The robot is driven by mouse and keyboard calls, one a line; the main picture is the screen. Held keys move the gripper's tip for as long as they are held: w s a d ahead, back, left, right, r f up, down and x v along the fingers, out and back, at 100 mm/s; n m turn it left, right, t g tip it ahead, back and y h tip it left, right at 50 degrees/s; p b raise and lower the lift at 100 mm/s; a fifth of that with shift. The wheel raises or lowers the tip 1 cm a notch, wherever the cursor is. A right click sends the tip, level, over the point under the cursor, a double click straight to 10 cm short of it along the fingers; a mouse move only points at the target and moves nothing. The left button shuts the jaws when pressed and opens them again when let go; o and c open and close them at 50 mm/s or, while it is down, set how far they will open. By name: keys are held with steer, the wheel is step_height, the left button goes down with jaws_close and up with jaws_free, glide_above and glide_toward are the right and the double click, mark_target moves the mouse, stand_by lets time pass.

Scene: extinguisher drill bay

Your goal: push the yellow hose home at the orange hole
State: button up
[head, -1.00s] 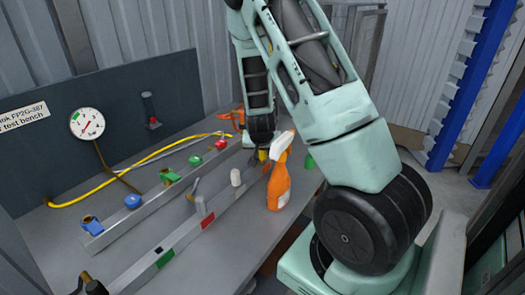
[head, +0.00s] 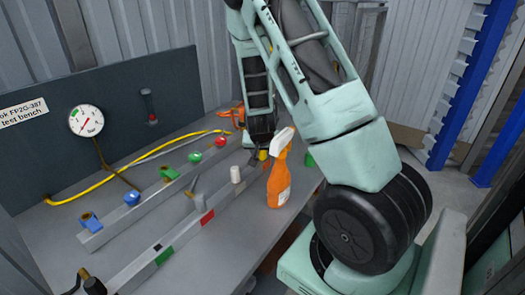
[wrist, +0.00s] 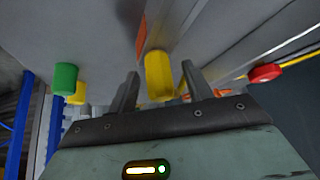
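The yellow hose's cylindrical end (wrist: 158,75) stands between my gripper's (wrist: 160,70) two fingers in the wrist view, with a gap showing on each side. My gripper is open around it. In the head view the same yellow end (head: 263,155) shows just under my gripper (head: 261,144), by the far end of the front rail. An orange patch (wrist: 142,36) marks the rail beside the yellow end; the orange hole itself is hidden. I cannot tell how deep the yellow end sits.
A white cylinder (head: 236,174) stands on the front rail. The back rail carries blue, green and red fittings (head: 167,174). In the wrist view, a green cylinder (wrist: 65,78) stands at left.

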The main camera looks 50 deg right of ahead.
steer(key=shift+r, duration=0.1)
steer(key=v, duration=0.7)
steer(key=shift+p, duration=0.45)
steer(key=shift+s+a+r, duration=0.1)
steer(key=s+a+r+n+y, duration=0.1)
steer(key=a+r+n+y, duration=0.2)
steer(key=a, duration=1.1)
steer(key=s+a+r+n+y, duration=0.1)
steer(key=a+n+y, duration=0.3)
steer(key=a, duration=1)
steer(key=s+a+r+n+g, duration=0.2)
steer(key=s+a+n, duration=0.3)
steer(key=s, duration=0.4)
steer(key=s+a+r+n+g, duration=0.2)
steer(key=s+a+n, duration=0.4)
steer(key=s, duration=0.3)
steer(key=shift+s+a+r+h, duration=0.2)
steer(key=shift+a+r+h, duration=0.2)
steer(key=shift+a+r, duration=0.35)
steer(key=shift+a+f, duration=0.15)
